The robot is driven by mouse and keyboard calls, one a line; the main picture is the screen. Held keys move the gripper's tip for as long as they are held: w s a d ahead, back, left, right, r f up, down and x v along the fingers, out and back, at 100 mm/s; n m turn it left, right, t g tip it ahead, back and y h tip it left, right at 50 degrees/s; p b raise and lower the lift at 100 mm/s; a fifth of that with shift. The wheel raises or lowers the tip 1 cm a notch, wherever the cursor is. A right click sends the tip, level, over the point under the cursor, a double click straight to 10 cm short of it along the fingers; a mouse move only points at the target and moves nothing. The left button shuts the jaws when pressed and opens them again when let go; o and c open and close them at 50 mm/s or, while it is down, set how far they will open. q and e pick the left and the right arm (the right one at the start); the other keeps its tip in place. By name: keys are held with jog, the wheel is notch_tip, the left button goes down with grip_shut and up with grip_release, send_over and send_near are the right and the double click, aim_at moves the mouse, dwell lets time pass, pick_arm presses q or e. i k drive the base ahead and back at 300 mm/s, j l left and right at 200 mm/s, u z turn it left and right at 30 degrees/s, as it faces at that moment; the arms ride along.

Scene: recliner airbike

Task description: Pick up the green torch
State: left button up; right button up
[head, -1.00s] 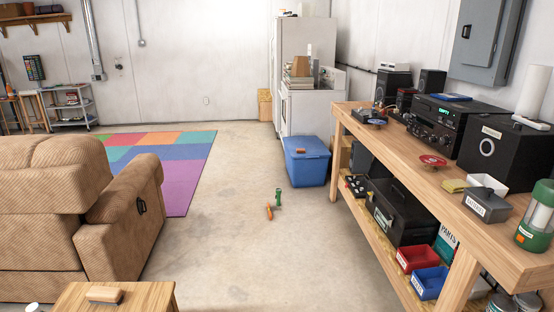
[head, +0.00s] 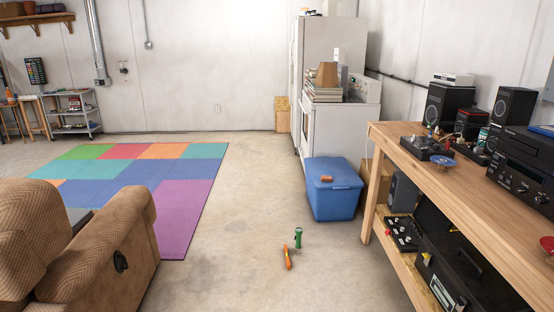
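A small green torch (head: 298,238) stands upright on the bare concrete floor, near the middle of the head view. An orange object (head: 287,257) lies on the floor just in front of it and to its left. The torch is in plain sight, with nothing covering it. Neither of my grippers shows in the head view.
A blue lidded bin (head: 333,198) with an orange item (head: 327,178) on top stands behind the torch to the right. A wooden workbench (head: 447,182) fills the right side. A brown recliner (head: 130,232) is at left, beside coloured floor mats (head: 187,208). The concrete floor between is clear.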

aim_at(299, 230)
jog(key=i, duration=1.9)
